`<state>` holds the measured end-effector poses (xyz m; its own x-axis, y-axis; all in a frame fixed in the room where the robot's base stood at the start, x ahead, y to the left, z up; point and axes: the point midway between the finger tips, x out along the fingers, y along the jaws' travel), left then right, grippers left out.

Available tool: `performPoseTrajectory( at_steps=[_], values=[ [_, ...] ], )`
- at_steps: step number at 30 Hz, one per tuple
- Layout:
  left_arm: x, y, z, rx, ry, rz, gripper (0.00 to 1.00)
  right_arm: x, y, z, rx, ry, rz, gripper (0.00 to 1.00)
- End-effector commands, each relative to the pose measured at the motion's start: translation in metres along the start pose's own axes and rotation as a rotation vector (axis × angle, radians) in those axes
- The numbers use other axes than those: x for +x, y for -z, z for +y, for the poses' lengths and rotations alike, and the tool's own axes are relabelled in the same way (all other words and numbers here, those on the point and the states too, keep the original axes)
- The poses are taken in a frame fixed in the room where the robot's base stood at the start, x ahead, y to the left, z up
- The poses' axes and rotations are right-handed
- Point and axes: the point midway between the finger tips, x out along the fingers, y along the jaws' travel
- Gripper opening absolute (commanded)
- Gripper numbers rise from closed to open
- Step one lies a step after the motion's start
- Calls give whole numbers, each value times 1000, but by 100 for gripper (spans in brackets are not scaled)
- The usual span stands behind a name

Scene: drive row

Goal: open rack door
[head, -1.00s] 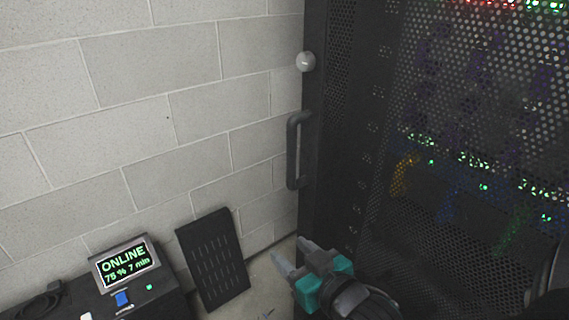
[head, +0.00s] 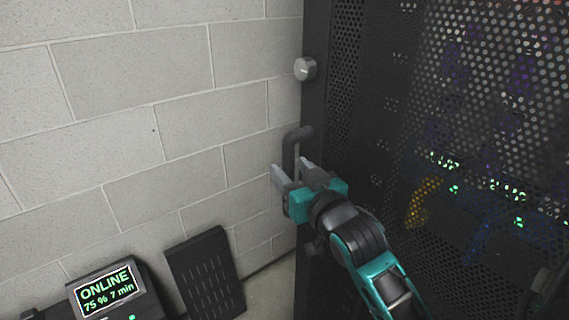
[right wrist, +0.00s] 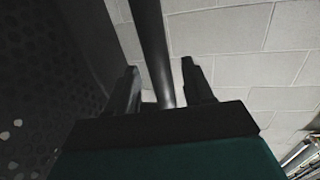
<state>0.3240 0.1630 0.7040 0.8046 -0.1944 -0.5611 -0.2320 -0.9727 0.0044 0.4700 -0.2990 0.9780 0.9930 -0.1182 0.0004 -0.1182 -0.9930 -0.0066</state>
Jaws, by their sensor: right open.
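The rack door (head: 400,130) is a black perforated panel that fills the right of the head view and looks closed. Its dark bar handle (head: 291,145) stands upright near the door's left edge. A round silver knob (head: 304,69) sits above the handle. My right gripper (head: 289,172) is open at the handle's lower part, which it partly hides. In the right wrist view the handle bar (right wrist: 155,50) runs between the two open fingers (right wrist: 160,85). I cannot tell whether either finger touches it. My left gripper is not in view.
A pale block wall (head: 130,100) stands close on the left of the rack. A dark slotted panel (head: 206,275) leans on it. A black unit with a green "ONLINE" display (head: 107,288) stands at the lower left. A little bare floor (head: 268,288) shows.

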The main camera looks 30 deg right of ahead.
Motion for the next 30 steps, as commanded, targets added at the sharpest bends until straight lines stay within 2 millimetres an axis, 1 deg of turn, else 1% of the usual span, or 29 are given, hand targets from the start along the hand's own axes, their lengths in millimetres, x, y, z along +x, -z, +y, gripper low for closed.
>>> performPoseTrajectory(
  at_steps=[1, 3, 9, 19, 20, 30],
  values=[
    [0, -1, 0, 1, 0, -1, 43, 8, 1, 0, -1, 0, 3, 52],
    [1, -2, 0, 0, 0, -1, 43, 17, 0, 0, -1, 0, 2, 52],
    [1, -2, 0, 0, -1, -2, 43, 32, 0, 0, 0, 1, 0, 52],
    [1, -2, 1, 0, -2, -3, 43, 35, 0, 0, 0, 1, -1, 52],
    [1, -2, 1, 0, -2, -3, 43, 35, 0, 0, 0, 1, -1, 50],
    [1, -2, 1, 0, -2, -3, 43, 35, 0, 0, 0, 0, 0, 17]
  ],
)
